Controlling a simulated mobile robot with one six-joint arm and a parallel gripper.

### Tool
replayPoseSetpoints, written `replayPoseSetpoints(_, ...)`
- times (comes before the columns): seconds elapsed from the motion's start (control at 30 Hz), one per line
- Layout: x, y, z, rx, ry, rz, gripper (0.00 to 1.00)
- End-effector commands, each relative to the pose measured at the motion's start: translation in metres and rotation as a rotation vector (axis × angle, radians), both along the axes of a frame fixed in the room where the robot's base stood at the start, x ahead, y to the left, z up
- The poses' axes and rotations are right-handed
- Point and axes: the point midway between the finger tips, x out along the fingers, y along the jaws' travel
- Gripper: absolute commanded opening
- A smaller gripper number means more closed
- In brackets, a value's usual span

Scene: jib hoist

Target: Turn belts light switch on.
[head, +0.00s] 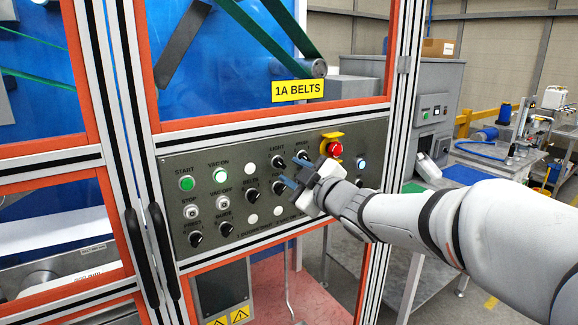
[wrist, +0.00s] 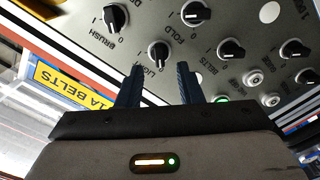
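The black rotary knob labelled LIGHT (head: 278,162) is on the upper row of the grey control panel (head: 240,162), under the yellow 1A BELTS sign (head: 298,90). It also shows in the wrist view (wrist: 158,51), upside down, just beyond and between my fingertips. My gripper (head: 294,172) is open, with its two blue fingers pointing at the panel. In the wrist view its fingers (wrist: 160,68) stand apart with nothing clearly held between them. The fingers look short of the knob, but I cannot tell the exact gap. The knob's setting is too small to read surely.
Close by are the knobs for FOLD (wrist: 200,11) and BRUSH (wrist: 117,16), and a BELTS knob (head: 251,195). A red emergency stop (head: 334,149) in a yellow guard sits right of my gripper. Orange-edged cabinet doors with black handles (head: 135,250) border the panel.

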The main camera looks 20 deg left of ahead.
Motion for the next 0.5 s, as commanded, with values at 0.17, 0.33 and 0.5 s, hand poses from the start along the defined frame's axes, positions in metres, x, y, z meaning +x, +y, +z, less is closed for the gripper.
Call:
replayPoseSetpoints(0.17,0.017,0.02,0.001,0.001,0.002,0.001,0.33)
replayPoseSetpoints(0.33,0.025,0.029,0.0,-0.001,0.001,-0.001,0.33)
replayPoseSetpoints(0.5,0.026,0.03,0.0,0.0,0.0,-0.001,0.33)
